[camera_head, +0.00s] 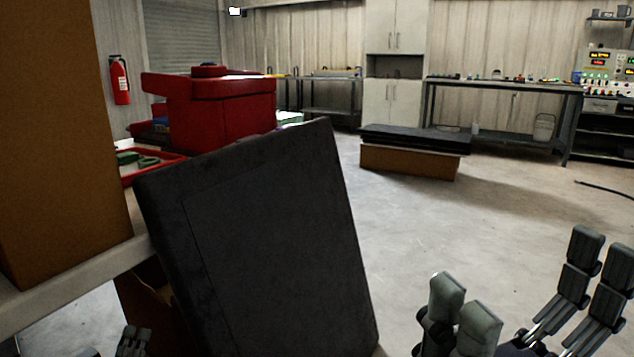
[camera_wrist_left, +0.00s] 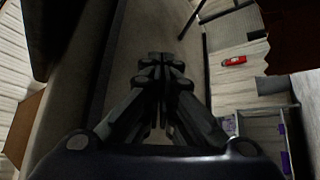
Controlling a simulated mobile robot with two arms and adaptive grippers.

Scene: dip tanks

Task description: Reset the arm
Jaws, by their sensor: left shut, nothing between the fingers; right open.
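My left gripper (camera_head: 134,340) shows only as a small dark finger part at the bottom left of the head view, beside the lower left of a large dark panel. In the left wrist view its fingers (camera_wrist_left: 160,62) meet at the tips, shut and empty. My right gripper (camera_head: 527,285) is at the bottom right of the head view. Its two pairs of grey fingers are spread wide with nothing between them, over the open floor. The rest of both arms is mostly out of view.
The tilted dark panel (camera_head: 265,240) fills the lower middle. A brown block (camera_head: 60,140) stands at left, near a red tray (camera_head: 172,167) and red box (camera_head: 235,115). A low brown bench (camera_head: 410,163) stands further back.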

